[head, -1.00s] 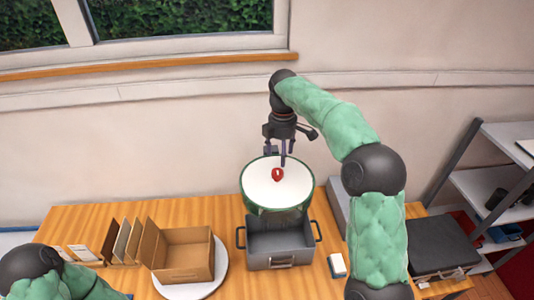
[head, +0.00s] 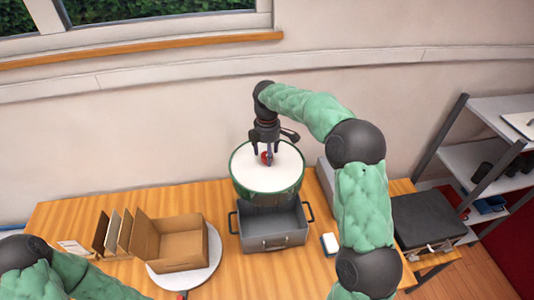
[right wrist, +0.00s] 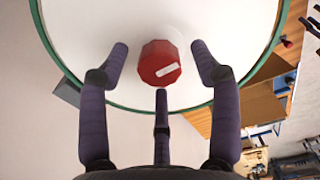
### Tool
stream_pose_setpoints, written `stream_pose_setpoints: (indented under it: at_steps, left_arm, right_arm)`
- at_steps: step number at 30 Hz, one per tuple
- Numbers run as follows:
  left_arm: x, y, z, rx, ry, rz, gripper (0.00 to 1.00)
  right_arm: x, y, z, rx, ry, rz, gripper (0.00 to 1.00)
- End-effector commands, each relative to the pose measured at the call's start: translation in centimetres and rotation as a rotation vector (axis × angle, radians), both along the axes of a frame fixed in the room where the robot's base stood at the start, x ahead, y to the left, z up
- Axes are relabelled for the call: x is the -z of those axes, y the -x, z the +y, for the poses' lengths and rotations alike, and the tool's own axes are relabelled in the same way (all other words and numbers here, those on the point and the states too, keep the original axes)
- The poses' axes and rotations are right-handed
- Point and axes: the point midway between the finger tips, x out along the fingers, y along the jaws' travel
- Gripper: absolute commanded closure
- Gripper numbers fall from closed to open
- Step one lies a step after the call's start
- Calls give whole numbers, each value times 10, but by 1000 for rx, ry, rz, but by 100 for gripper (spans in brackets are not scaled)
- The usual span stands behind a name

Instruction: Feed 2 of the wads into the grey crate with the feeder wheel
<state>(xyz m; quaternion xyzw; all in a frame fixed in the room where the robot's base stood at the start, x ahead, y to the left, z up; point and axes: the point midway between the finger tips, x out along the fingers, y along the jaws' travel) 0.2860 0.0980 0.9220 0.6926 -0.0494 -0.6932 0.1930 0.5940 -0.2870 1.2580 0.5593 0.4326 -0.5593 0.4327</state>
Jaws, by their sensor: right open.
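The feeder wheel (head: 246,177) is a round white disc with a green rim, standing behind the grey crate. A red faceted knob (right wrist: 160,62) with a white mark sits on the disc; it also shows in the head view (head: 265,158). My right gripper (head: 268,161) is open over the disc, its fingers pointing down. In the right wrist view its three fingers (right wrist: 159,70) stand spread around the knob, with gaps visible. The grey crate (head: 275,241) has side handles and looks empty inside. I see no wads. My left gripper is out of view; only its arm shows at lower left.
An open cardboard box (head: 178,255) stands on a round white plate (head: 213,262) left of the crate. Cardboard panels (head: 117,233) stand further left. A small white-topped block (head: 330,244) lies right of the crate. A shelf (head: 478,160) stands at right.

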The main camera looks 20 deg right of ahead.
Motion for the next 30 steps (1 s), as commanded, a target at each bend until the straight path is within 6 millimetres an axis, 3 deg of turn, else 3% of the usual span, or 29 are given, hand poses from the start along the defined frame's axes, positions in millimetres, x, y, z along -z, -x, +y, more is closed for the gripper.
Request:
stream_pose_setpoints:
  at_steps: [11,18,30]
  left_arm:
    - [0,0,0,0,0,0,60]
    - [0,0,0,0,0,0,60]
    - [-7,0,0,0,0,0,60]
  right_arm:
    - [6,0,0,0,0,0,36]
    - [6,0,0,0,0,0,100]
    - [5,-2,-8,-38,0,2,100]
